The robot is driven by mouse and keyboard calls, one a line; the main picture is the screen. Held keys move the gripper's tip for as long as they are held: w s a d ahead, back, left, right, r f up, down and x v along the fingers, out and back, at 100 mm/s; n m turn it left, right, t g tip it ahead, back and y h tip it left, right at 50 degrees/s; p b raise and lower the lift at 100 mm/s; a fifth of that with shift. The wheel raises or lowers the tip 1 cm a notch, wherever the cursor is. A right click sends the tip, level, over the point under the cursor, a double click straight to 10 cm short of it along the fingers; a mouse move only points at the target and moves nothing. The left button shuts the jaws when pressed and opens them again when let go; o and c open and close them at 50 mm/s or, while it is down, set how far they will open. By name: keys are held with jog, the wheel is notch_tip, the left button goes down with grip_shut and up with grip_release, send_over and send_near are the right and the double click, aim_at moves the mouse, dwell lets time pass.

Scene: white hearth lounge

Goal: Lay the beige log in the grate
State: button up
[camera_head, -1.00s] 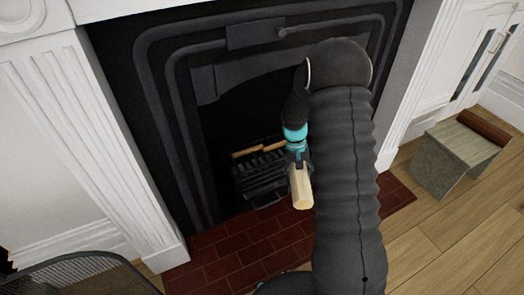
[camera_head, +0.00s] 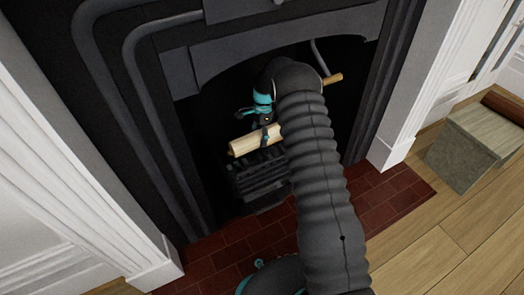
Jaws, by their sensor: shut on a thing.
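The beige log (camera_head: 245,146) is a pale, blocky piece inside the fireplace opening. It lies crosswise, roughly level, over the back upper part of the black grate (camera_head: 262,180). My gripper (camera_head: 267,136) reaches in from the right and is shut on the log near its right end. My arm hides part of the grate's right side. I cannot tell whether the log touches the grate or is held just above it.
The dark iron fireplace surround (camera_head: 150,110) frames the opening closely. A short wooden stick end (camera_head: 332,79) shows right of my wrist. The red tile hearth (camera_head: 225,245) is clear in front. A grey-green stool (camera_head: 466,150) with a brown roll (camera_head: 505,104) stands right.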

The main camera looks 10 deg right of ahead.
aim_at(259, 160)
notch_tip(259, 160, down, 9)
jog(key=shift+f+b, duration=0.15)
jog(key=shift+b, duration=0.35)
jog(key=shift+f, duration=0.2)
jog(key=o, duration=1.8)
jog(key=shift+s, duration=0.1)
jog(key=shift+r, duration=0.1)
jog(key=p+v, duration=0.1)
jog(key=v, duration=1.1)
jog(key=shift+r, duration=0.1)
